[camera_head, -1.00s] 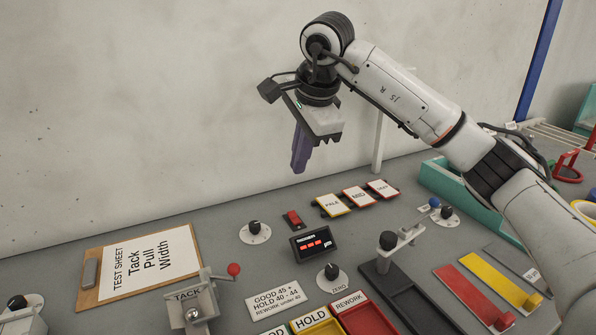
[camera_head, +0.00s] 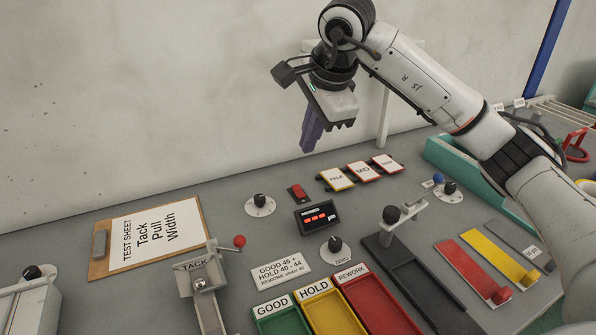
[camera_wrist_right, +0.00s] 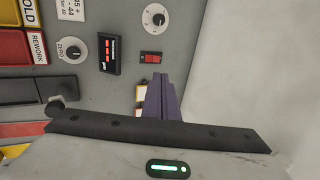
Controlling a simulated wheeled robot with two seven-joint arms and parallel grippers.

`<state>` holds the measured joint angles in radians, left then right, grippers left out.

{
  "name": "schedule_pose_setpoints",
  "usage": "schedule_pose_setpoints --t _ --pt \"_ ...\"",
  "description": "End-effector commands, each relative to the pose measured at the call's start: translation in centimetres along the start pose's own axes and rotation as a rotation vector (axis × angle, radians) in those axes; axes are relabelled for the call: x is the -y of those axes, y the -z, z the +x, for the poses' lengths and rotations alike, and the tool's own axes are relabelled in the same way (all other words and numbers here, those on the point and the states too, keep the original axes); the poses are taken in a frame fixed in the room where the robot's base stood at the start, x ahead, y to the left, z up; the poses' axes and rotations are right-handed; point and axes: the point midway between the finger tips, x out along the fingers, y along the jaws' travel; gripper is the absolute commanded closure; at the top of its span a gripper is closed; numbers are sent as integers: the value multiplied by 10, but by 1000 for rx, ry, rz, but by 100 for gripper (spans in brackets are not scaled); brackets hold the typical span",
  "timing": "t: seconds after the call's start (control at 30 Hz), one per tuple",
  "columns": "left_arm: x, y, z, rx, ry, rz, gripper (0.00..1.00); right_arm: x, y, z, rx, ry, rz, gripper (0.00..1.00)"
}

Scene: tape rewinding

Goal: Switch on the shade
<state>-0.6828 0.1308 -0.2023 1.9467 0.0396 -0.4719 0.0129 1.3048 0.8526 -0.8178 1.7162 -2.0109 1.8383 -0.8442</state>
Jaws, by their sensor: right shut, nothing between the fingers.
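A small red rocker switch (camera_head: 298,192) on a dark base sits on the grey bench, behind a black meter (camera_head: 317,216) with lit red digits. Three shade cards (camera_head: 363,172), labelled PALE, MID and a third too small to read, stand to the right of the switch. My right gripper (camera_head: 309,142) is shut and empty, its purple fingers pointing down above and behind the switch. In the right wrist view the fingers (camera_wrist_right: 163,97) lie just beside the switch (camera_wrist_right: 151,58), apart from it, and partly cover the shade cards. My left gripper is not in view.
A dial (camera_head: 260,202) stands left of the switch, and a ZERO knob (camera_head: 334,247) in front of the meter. A clipboard test sheet (camera_head: 155,234) lies at left. Coloured trays (camera_head: 329,308) are at the front. The wall rises close behind the bench.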

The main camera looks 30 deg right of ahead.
Motion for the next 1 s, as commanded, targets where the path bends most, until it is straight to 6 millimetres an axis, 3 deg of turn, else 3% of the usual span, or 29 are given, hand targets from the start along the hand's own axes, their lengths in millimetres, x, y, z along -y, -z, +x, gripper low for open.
schedule_pose_setpoints --t 0.17,0.7,1.0 --pt "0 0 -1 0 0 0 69 -1 0 16 1 -5 0 100" --pt "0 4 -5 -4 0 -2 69 -1 0 121 0 -4 0 100" --pt "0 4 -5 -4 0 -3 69 0 0 140 -1 -1 -2 100"
